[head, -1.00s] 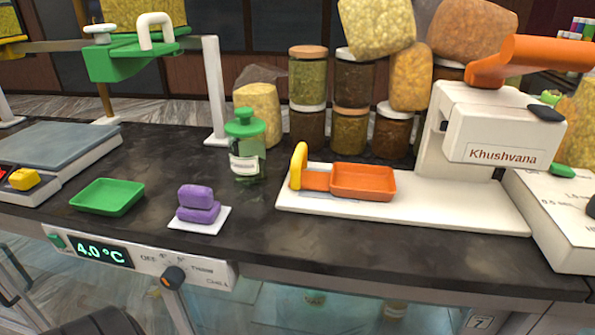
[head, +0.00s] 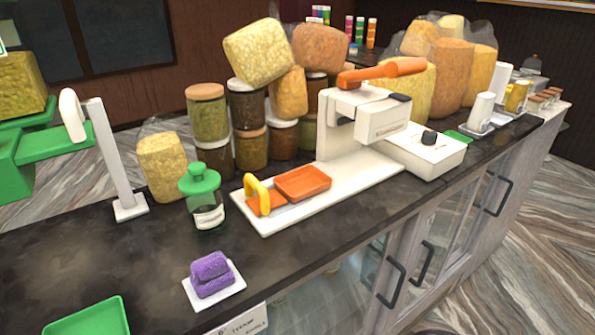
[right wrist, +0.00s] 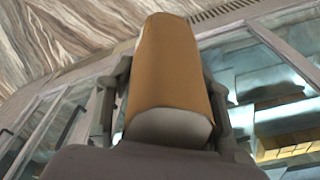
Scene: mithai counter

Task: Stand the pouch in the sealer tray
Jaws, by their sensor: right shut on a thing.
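The sealer tray (head: 303,183) is a shallow orange tray on the white base (head: 345,190) of the sealer (head: 365,115), with a yellow handle (head: 257,196) at its left end. It looks empty. In the right wrist view my right gripper (right wrist: 165,95) is shut on a tan-orange pouch (right wrist: 168,70) with a pale end, a finger along each side. Glass counter fronts show behind it. Neither gripper shows in the head view, so the pouch's place relative to the tray cannot be told.
A green-lidded jar (head: 203,205) stands left of the sealer base. Stacked jars (head: 208,115) and bags stand behind. A white box (head: 430,150) is at the right.

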